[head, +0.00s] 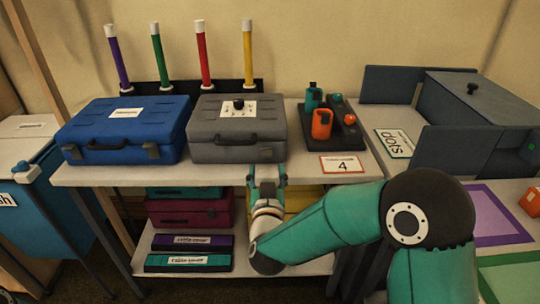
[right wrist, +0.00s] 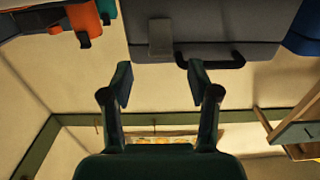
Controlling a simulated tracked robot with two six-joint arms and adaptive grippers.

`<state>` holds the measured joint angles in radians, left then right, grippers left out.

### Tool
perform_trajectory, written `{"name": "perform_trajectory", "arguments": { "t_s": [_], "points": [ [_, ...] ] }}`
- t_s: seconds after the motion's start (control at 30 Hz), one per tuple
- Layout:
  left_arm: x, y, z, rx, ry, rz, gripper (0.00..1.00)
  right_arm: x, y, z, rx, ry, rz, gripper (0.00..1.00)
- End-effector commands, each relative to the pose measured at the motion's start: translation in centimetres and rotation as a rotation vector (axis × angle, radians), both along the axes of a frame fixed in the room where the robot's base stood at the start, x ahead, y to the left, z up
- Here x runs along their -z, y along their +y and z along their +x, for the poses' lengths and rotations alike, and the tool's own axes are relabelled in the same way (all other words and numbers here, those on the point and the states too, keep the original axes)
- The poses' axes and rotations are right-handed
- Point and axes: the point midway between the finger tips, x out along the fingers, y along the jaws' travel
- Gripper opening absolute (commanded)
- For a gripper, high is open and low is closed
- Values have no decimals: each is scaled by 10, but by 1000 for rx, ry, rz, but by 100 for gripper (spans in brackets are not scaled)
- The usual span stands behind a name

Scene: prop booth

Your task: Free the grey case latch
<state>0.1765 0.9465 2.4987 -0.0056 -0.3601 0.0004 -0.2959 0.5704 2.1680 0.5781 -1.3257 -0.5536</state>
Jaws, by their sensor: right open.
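The grey case (head: 236,138) stands closed on the white tabletop, with a black knob and a white label on its lid. Its front has a handle and a latch (head: 266,154) near the right end, which lies flat against the case. In the right wrist view the case fills the upper middle, the latch (right wrist: 161,38) shows as a grey plate, and the dark handle (right wrist: 210,62) is beside it. My right gripper (head: 267,172) is just in front of the latch, its fingers apart. In the wrist view the gripper (right wrist: 160,80) is open, empty and lined up with the latch.
A blue case (head: 128,125) stands close on the left. Orange and green handsets (head: 321,124) in a dark rack and a number 4 card (head: 342,164) are on the right. Colored tubes stand behind. A lower shelf (head: 300,264) holds more cases.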

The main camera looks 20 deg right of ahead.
Motion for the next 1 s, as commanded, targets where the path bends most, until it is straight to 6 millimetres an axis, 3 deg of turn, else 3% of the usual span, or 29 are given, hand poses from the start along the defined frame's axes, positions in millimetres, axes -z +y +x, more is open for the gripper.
{"name": "perform_trajectory", "arguments": {
  "t_s": [0.1, 0.3, 0.77, 1.0],
  "points": [
    [-3, 0, 0, 0, 0, 0, 40, 0, -8, 24, 2, 0, 0, 60],
    [-5, 0, 0, 0, 0, 0, 40, 0, -15, 52, 0, 0, 0, 60],
    [-5, 0, 0, 0, 0, 0, 40, 0, -18, 64, -3, 1, -1, 60],
    [-5, 0, 0, 0, 0, 0, 40, 0, -17, 64, -3, 0, 0, 20]
  ]
}}
